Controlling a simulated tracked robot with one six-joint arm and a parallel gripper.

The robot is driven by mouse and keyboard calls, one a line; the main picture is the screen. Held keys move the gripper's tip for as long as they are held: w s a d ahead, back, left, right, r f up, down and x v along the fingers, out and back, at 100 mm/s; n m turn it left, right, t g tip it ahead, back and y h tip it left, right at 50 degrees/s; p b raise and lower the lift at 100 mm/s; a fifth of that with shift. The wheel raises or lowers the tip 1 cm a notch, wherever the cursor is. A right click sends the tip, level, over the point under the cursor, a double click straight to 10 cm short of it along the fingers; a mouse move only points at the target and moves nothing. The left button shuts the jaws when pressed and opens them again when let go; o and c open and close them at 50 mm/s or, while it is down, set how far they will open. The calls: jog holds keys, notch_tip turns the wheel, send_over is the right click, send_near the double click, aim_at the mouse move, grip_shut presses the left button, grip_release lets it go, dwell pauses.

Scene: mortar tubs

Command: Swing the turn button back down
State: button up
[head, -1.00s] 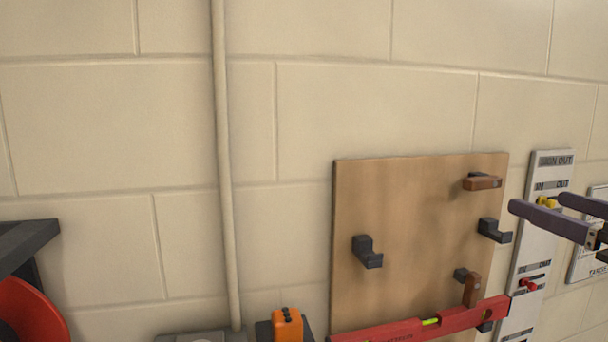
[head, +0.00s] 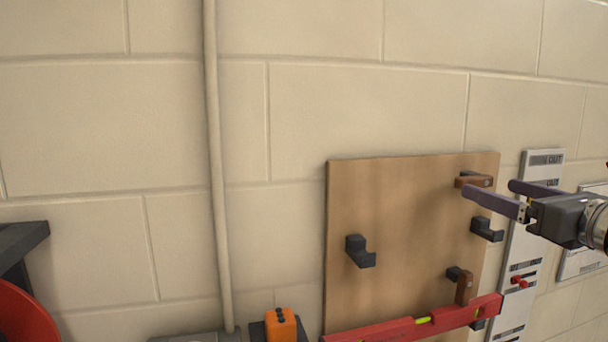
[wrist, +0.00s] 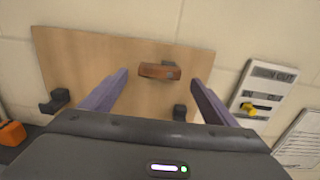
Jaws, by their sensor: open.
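The upper turn button (head: 474,181) is a brown wooden bar on a dark mount near the top right of the wooden board (head: 400,205). It lies roughly level. It also shows in the wrist view (wrist: 156,71), beyond and between my fingers. A second wooden turn button (head: 464,288) hangs upright lower on the board, by the red spirit level (head: 395,330). My gripper (head: 489,189) is open and empty, its purple fingers spread near the upper turn button. In the wrist view I see no contact between my fingers (wrist: 158,79) and the bar.
Dark hooks (head: 359,252) and (head: 486,229) stick out from the board. A white sign-out panel (head: 522,245) with pegs is to the right. An orange object (head: 280,326) sits low in the middle. A pipe (head: 214,180) runs up the wall.

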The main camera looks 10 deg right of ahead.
aim_at(479, 185)
jog(key=shift+w+a, duration=0.1)
jog(key=shift+w, duration=2.9)
jog(key=shift+c, duration=0.3)
jog(key=c, duration=1)
jog(key=shift+f+n, duration=0.25)
jog(key=shift+n, duration=1.25)
